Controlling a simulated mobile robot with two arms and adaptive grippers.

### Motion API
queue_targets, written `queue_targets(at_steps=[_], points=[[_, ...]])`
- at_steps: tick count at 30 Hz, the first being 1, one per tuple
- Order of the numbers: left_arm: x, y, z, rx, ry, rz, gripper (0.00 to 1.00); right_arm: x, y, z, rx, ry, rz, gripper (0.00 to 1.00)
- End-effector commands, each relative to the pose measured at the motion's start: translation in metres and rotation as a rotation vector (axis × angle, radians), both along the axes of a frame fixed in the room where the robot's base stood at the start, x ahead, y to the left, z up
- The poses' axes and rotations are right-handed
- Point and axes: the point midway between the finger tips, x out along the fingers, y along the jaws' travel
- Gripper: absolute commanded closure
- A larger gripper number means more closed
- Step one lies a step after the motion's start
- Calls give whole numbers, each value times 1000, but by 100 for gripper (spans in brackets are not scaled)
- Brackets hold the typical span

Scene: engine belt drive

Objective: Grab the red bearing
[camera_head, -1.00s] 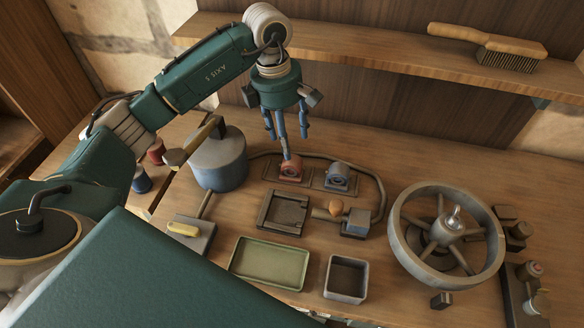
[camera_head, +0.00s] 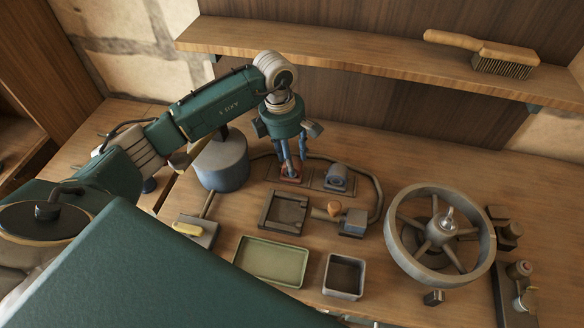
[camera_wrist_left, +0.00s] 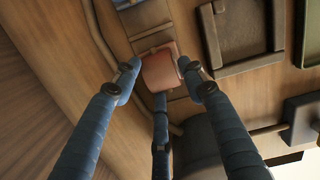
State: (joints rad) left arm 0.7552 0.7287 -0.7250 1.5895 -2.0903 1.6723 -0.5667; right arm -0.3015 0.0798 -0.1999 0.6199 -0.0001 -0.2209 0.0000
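The red bearing (camera_head: 290,175) sits on a dark plate at the back of the workbench, partly hidden by my left gripper in the head view. My left gripper (camera_head: 292,172) points down at it. In the left wrist view the bearing (camera_wrist_left: 160,70) lies between the fingertips of my left gripper (camera_wrist_left: 160,76), with one finger on each side and a third below it. The fingers look open, very near the bearing; I cannot tell whether any touches it. My right gripper is not in view.
A blue-grey bearing (camera_head: 338,178) stands just right of the red one. A dark square tray (camera_head: 284,212), a green tray (camera_head: 272,262) and a small box (camera_head: 344,276) lie in front. A spoked wheel (camera_head: 440,235) is at right, a grey cylinder (camera_head: 221,165) at left. A shelf (camera_head: 380,60) runs behind.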

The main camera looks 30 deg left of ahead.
Motion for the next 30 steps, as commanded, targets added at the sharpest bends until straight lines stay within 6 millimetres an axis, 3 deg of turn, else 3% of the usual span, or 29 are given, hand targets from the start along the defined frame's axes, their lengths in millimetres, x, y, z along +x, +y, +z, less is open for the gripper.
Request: queue_targets(at_steps=[1, 5, 20, 26, 30], points=[[0, -1, 0, -2, 1, -1, 74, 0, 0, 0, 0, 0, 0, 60], [0, -1, 0, -2, 1, -1, 100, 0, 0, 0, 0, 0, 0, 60], [1, -1, 10, -3, -4, 0, 100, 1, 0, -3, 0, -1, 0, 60], [2, 0, 40, -3, -8, 0, 100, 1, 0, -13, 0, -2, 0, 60], [3, 0, 77, -2, -11, -1, 100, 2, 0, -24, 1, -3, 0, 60]])
